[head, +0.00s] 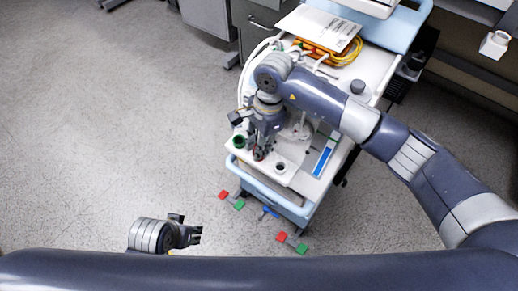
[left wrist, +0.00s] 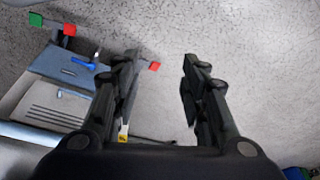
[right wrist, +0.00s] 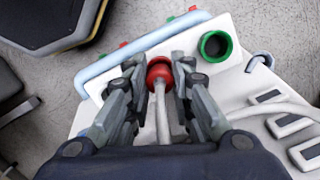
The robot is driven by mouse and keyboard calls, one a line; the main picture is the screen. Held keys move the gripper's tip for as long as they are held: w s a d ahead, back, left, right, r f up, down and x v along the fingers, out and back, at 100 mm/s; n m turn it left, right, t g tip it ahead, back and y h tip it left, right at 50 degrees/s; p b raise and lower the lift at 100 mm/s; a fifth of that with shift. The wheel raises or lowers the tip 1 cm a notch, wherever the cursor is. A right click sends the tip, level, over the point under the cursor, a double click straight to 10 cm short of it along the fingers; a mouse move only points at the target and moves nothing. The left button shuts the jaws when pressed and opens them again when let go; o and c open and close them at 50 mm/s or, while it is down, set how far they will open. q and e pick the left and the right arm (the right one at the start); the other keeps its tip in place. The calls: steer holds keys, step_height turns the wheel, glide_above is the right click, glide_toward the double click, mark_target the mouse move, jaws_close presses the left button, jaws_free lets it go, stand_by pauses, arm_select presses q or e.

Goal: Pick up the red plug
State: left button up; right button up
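The red plug (right wrist: 160,72) with a white cable is between the two fingers of my right gripper (right wrist: 160,66) in the right wrist view. The fingers appear to touch it on both sides, so the gripper looks shut on it. In the head view my right gripper (head: 262,152) points down at the white cart top, with a bit of red between its fingers. Whether the plug is seated in the surface or lifted cannot be told. My left gripper (head: 197,234) is open and empty, over the floor left of the cart; its spread fingers show in the left wrist view (left wrist: 160,62).
A green-ringed socket (right wrist: 215,46) is right of the red plug in the right wrist view. The white cart (head: 318,186) also carries yellow-orange cables (head: 345,56) and papers (head: 318,27). Red and green cart pedals (head: 290,241) stick out low down. The floor at left is clear.

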arm_select(q)
steer(key=shift+s+f, duration=0.2)
arm_select(e)
jaws_close()
steer(key=shift+r, duration=0.1)
steer(key=shift+r, duration=0.25)
steer(key=r, duration=0.3)
steer(key=shift+s+d+p, duration=0.1)
steer(key=shift+s+p, duration=0.1)
steer(key=shift+p, duration=0.1)
arm_select(q)
steer(key=x, duration=0.3)
steer(key=shift+s+f, duration=0.2)
arm_select(e)
steer(key=s+d, duration=0.2)
steer(key=s, duration=0.5)
steer(key=s+d+r, duration=0.1)
steer(key=s, duration=0.7)
steer(key=shift+d+r, duration=0.15)
steer(key=shift+d, duration=0.2)
arm_select(q)
steer(key=shift+w+r, duration=0.1)
steer(key=shift+r, duration=0.05)
steer(key=shift+a+f+p, duration=0.1)
steer(key=shift+f+p, duration=0.1)
steer(key=shift+p, duration=0.25)
arm_select(e)
steer(key=shift+r, duration=0.1)
